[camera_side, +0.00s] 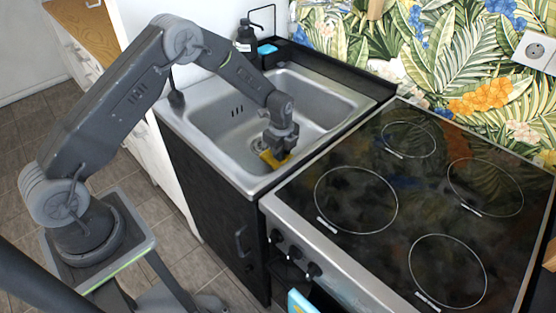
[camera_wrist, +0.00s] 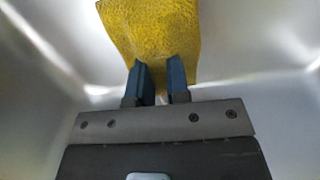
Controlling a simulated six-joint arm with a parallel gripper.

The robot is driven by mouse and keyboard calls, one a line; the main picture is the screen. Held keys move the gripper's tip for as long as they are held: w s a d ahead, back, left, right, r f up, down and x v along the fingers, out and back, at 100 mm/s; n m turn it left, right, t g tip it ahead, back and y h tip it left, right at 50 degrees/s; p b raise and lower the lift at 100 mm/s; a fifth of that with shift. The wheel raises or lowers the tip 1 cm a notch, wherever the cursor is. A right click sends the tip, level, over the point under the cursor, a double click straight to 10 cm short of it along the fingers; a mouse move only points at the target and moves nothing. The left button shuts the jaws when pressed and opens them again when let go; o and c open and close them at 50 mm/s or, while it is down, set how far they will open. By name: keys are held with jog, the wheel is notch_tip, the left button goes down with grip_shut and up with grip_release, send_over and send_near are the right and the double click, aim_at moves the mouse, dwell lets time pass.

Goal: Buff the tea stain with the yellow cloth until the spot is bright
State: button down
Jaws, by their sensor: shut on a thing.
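My gripper (camera_side: 279,147) is down inside the metal sink (camera_side: 219,113), near its front right part. It is shut on the yellow cloth (camera_side: 272,160), which shows below the fingers in the side view. In the wrist view, the yellow cloth (camera_wrist: 155,30) spreads out beyond the two dark fingers of my gripper (camera_wrist: 159,80), with bare sink metal on both sides. I cannot tell whether the cloth touches the sink floor. No tea stain shows in either view; the cloth and gripper hide part of the basin.
A black cooktop (camera_side: 430,210) stands right of the sink, with knobs on its front. A dark soap bottle (camera_side: 246,40) and a blue sponge (camera_side: 267,49) stand at the sink's back edge. The sink walls surround my gripper; the basin's left part is clear.

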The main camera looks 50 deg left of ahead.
jog(key=shift+s+r, duration=0.1)
jog(key=shift+r, duration=2.7)
